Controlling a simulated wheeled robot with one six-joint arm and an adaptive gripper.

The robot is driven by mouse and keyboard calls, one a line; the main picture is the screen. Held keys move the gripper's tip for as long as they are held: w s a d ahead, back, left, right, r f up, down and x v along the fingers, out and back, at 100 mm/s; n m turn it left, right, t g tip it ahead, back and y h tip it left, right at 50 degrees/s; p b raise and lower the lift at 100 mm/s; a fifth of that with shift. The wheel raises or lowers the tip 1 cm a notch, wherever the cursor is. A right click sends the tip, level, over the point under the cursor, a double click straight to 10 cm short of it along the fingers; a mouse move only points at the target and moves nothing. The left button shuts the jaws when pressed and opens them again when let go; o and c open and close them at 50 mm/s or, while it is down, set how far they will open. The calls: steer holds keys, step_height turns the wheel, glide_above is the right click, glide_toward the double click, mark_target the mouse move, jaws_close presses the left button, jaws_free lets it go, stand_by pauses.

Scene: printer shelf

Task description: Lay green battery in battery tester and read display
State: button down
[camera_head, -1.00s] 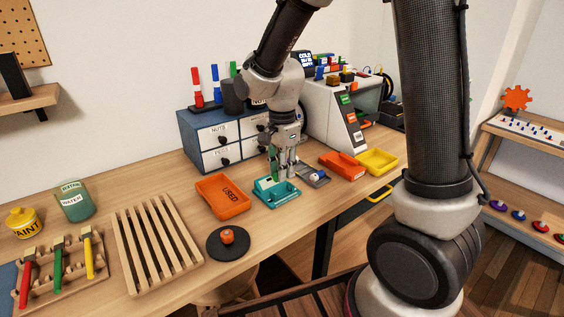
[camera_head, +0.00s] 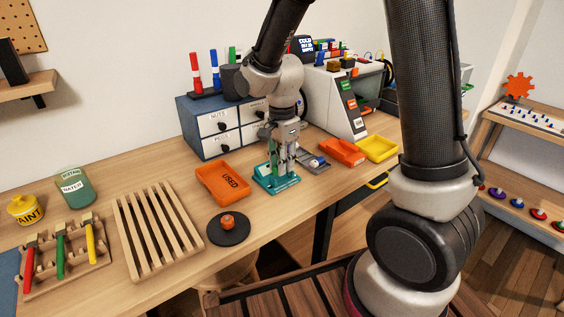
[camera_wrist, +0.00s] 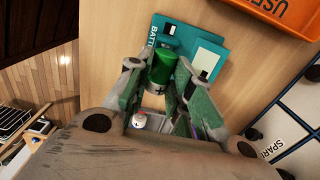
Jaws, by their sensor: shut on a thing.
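The green battery (camera_wrist: 163,72) is between the fingers of my gripper (camera_wrist: 160,80) in the wrist view, with a plus mark on its near end. The gripper is shut on it. The teal battery tester (camera_wrist: 172,32) lies just beyond the fingers, with a white panel on it; no reading can be made out. In the head view my gripper (camera_head: 280,168) points down over the tester (camera_head: 290,183), close to its surface. The fingers hide part of the tester, and I cannot tell whether the battery touches it.
The orange USED tray (camera_head: 208,190) stands left of the tester. A grey tray (camera_head: 322,169) with small batteries is to its right, then the orange-red (camera_head: 338,158) and yellow (camera_head: 377,157) trays. Blue drawers (camera_head: 190,130) stand behind. A black disc (camera_head: 240,238) lies in front.

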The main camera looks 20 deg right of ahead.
steer(key=shift+f, duration=0.25)
steer(key=shift+f, duration=0.4)
steer(key=shift+f, duration=0.15)
stand_by(0.6)
steer(key=shift+f, duration=0.6)
steer(key=c, duration=1.2)
jaws_free()
